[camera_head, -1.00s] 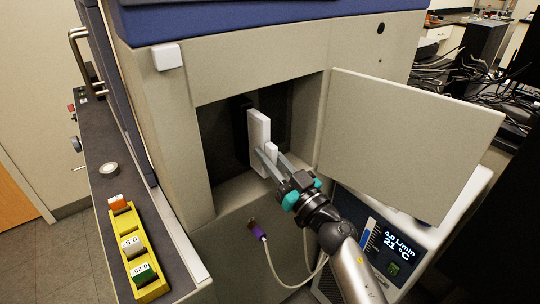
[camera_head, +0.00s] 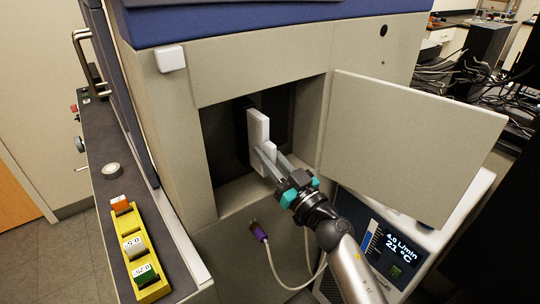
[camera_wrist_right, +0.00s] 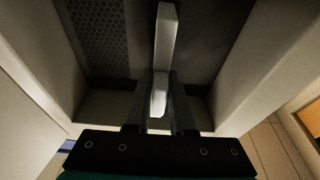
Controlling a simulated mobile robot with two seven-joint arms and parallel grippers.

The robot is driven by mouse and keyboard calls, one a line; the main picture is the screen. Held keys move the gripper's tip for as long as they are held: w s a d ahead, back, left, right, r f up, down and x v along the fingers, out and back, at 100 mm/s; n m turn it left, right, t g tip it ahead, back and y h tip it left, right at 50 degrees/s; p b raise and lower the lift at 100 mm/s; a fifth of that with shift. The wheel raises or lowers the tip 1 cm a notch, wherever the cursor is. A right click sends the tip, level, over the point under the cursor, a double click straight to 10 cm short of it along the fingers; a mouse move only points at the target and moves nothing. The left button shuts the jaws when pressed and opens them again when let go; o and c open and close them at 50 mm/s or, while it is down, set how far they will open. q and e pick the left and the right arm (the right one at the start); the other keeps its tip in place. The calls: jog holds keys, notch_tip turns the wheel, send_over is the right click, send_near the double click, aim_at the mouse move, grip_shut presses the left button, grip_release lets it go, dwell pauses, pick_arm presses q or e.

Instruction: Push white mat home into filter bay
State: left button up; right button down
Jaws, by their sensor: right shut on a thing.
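The white mat (camera_head: 257,130) stands upright and edge-on inside the open filter bay (camera_head: 229,186), a square recess in the beige cabinet. My right gripper (camera_head: 267,158) reaches into the bay from the lower right and is shut on the near end of the white mat. In the right wrist view the mat (camera_wrist_right: 166,45) runs away from between the fingers (camera_wrist_right: 160,108) toward the dark back of the bay. The mat's far edge and how deep it sits are hard to judge. My left gripper is not in view.
The bay's beige door (camera_head: 415,145) hangs open to the right. A pump unit with a display (camera_head: 392,248) stands below it. A purple-ended cable (camera_head: 259,232) hangs below the bay. A yellow rack (camera_head: 137,255) with several coloured blocks lies on the left ledge.

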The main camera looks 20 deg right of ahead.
jog(key=shift+w+a, duration=0.3)
jog(key=shift+w, duration=0.45)
jog(key=shift+w+a, duration=0.25)
jog(key=shift+w, duration=0.45)
jog(key=shift+w+r, duration=0.1)
jog(key=shift+w, duration=0.05)
dwell(0.6)
jog(key=shift+s, duration=0.25)
jog(key=shift+s+d+p, duration=0.25)
jog(key=shift+s+p, duration=0.05)
jog(key=shift+s, duration=0.3)
jog(key=shift+s+d+p, duration=0.25)
jog(key=shift+s+p, duration=0.1)
jog(key=shift+s, duration=0.3)
jog(key=shift+s+d+p, duration=0.25)
jog(key=shift+s+p, duration=0.05)
jog(key=shift+s, duration=0.3)
